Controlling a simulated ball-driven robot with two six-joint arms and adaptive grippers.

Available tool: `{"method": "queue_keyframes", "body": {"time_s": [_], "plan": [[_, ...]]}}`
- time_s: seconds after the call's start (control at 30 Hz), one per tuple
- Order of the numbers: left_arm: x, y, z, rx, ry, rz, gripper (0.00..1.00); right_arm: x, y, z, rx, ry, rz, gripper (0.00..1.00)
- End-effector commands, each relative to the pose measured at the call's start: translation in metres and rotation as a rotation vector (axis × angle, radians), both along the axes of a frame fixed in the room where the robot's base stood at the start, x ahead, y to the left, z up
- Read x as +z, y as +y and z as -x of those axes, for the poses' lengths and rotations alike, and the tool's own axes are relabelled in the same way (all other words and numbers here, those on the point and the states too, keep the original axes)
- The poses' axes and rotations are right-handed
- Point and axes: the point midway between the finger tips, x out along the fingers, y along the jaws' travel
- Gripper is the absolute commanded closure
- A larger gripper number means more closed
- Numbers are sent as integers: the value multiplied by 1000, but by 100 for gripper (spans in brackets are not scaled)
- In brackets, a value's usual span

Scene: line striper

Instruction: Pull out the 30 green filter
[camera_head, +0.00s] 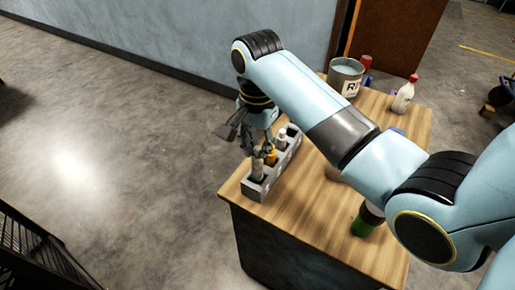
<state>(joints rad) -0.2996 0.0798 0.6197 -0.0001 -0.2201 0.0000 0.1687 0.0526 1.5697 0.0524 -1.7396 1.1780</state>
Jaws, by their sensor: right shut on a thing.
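A grey rack (262,188) stands at the near left corner of the wooden table and holds several small upright filters. A pale grey filter (257,170) is in its near end, an orange-yellow one (271,158) is behind it, and a whitish one (281,141) is farther back. My right gripper (263,151) points down over the rack and is shut on a filter there. The fingers and small size hide which filter it is. No green filter can be made out. My left gripper is out of view.
A labelled metal bucket (345,77), a red-capped white bottle (404,95) and a red can (366,63) stand at the table's back. A dark and green container (363,222) stands near the front right, beside my arm. The front table top is clear.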

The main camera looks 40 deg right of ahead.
Motion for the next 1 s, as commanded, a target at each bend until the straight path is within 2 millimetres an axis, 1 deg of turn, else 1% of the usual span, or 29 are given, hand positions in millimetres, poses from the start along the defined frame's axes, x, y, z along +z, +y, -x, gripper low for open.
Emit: {"method": "queue_keyframes", "body": {"time_s": [0.5, 1.0], "plan": [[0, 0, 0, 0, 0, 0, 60, 27, 0, 0, 0, -1, 1, 100], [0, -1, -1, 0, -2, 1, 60, 28, 0, 0, 0, 0, 0, 100]]}}
